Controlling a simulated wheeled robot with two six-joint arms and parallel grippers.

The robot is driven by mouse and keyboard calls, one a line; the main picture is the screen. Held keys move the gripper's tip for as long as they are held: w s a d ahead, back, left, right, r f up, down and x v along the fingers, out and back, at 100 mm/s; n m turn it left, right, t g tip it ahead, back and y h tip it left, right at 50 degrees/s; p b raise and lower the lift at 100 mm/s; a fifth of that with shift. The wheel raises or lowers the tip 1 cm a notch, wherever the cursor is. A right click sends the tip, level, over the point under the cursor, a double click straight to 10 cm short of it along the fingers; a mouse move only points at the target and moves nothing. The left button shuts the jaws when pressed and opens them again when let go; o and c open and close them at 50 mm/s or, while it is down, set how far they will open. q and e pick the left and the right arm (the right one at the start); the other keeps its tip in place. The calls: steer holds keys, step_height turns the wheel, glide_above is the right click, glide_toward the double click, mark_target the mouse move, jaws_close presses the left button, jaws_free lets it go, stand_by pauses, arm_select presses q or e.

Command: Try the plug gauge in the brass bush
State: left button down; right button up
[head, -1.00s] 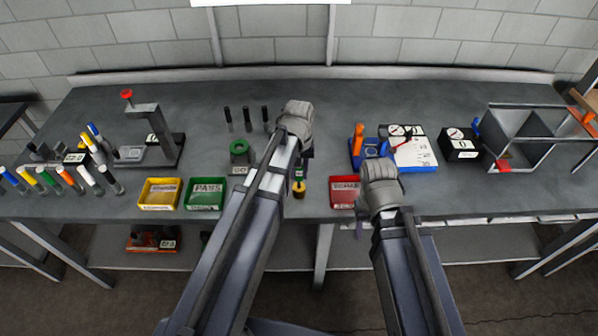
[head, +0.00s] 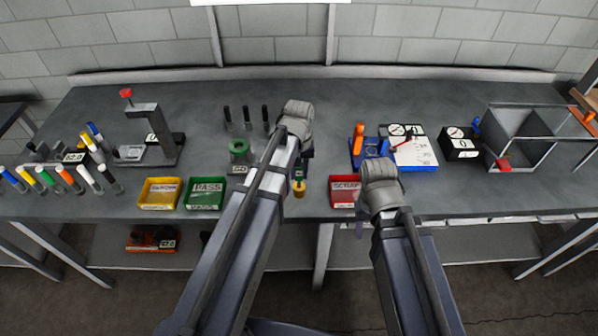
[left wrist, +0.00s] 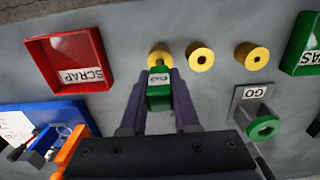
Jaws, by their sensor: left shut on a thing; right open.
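My left gripper (left wrist: 160,115) is shut on the plug gauge (left wrist: 159,98), which has a green body and a pale label. The gauge also shows in the head view (head: 298,173). A brass bush (left wrist: 158,53) lies right at the gauge's far end; in the head view the bush (head: 299,190) is just below the gauge. I cannot tell whether the gauge's tip is inside the bore or only over it. Two more brass bushes, one (left wrist: 200,57) beside it and another (left wrist: 252,56) further right, stand in a row. My right gripper (head: 360,229) is open and empty by the bench's front edge.
A red SCRAP tray (left wrist: 101,86) lies left of the bushes in the wrist view. The green PASS tray (head: 206,207) and a yellow tray (head: 160,207) sit at the front edge. A grey GO stand with a green ring (head: 239,148) is behind.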

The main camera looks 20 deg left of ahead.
arm_select(q)
steer(key=shift+f+b, duration=1.3)
stand_by(0.6)
steer(key=shift+r, duration=0.25)
stand_by(0.7)
steer(key=shift+r+p, duration=3.4)
steer(key=shift+p, duration=0.3)
steer(key=shift+a, duration=0.1)
